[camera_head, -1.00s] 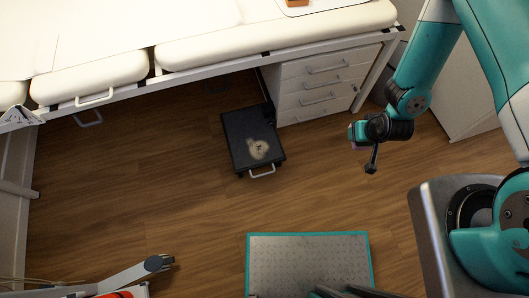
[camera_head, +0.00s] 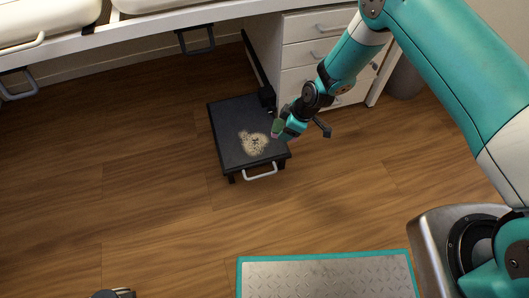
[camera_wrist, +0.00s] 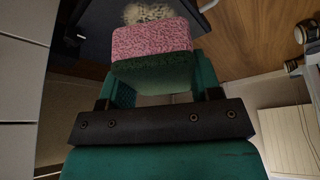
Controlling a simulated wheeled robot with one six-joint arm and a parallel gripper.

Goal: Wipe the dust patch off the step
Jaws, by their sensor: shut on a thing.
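The step (camera_head: 228,118) is a low black platform on the wooden floor, with a pale handle at its front. A beige dust patch (camera_head: 253,143) lies on its top, toward the front. My gripper (camera_head: 279,130) is at the step's right edge, just right of the patch. It is shut on a sponge (camera_wrist: 152,40) with a pink face and a dark green face. In the wrist view the pink side points toward the step (camera_wrist: 92,22), and the dust patch (camera_wrist: 147,12) shows just beyond it. I cannot tell whether the sponge touches the step.
A white drawer cabinet (camera_head: 305,30) stands behind the step, right beside my arm. The padded couch (camera_head: 45,18) runs along the back. A metal plate with a teal border (camera_head: 325,278) lies in front. The wooden floor left of the step is clear.

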